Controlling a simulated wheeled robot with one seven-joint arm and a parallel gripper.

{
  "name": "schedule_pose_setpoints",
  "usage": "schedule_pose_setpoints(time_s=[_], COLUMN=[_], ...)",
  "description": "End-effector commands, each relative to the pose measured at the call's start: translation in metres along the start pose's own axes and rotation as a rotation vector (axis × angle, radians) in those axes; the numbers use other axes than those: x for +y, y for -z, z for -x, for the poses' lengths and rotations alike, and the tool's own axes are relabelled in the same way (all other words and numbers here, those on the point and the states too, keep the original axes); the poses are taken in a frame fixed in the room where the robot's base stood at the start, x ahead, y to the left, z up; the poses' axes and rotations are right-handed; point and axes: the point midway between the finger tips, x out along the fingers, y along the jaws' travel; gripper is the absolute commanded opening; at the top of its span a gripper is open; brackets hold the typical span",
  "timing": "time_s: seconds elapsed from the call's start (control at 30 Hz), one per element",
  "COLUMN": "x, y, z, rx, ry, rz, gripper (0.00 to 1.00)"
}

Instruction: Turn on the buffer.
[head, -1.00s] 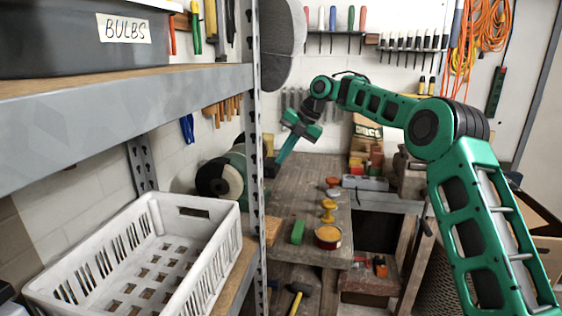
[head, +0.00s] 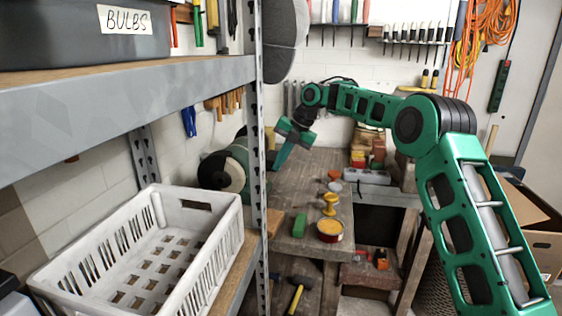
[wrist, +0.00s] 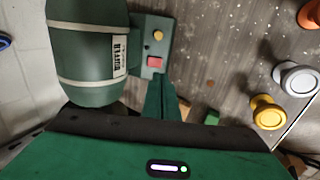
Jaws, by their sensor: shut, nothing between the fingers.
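The buffer (head: 238,160) is a green bench machine with a pale wheel at its left end, partly behind the shelf post. In the wrist view its rounded green body (wrist: 88,38) carries a white label. My gripper (head: 279,168) points down beside the buffer. In the wrist view my gripper (wrist: 160,80) is shut and empty, with its tips just below the red button in the picture. I cannot tell whether they touch it.
A metal shelf with a white basket (head: 150,250) and a bulbs box (head: 80,35) stands at the left. On the workbench (head: 310,180) are a green block (head: 299,225), a yellow-topped tin (head: 330,230) and knob-shaped pieces (wrist: 267,112) right of my gripper.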

Motion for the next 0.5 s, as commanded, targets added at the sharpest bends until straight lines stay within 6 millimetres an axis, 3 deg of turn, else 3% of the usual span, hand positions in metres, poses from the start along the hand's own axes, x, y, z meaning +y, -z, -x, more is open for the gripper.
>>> schedule_pose_setpoints(time_s=[0.3, 0.5], x=[0.000, 0.000], y=[0.001, 0.001], z=[-0.060, -0.085], rx=[0.001, 0.001], ry=[0.001, 0.000], rz=[-0.001, 0.000], gripper=[0.00, 0.00])
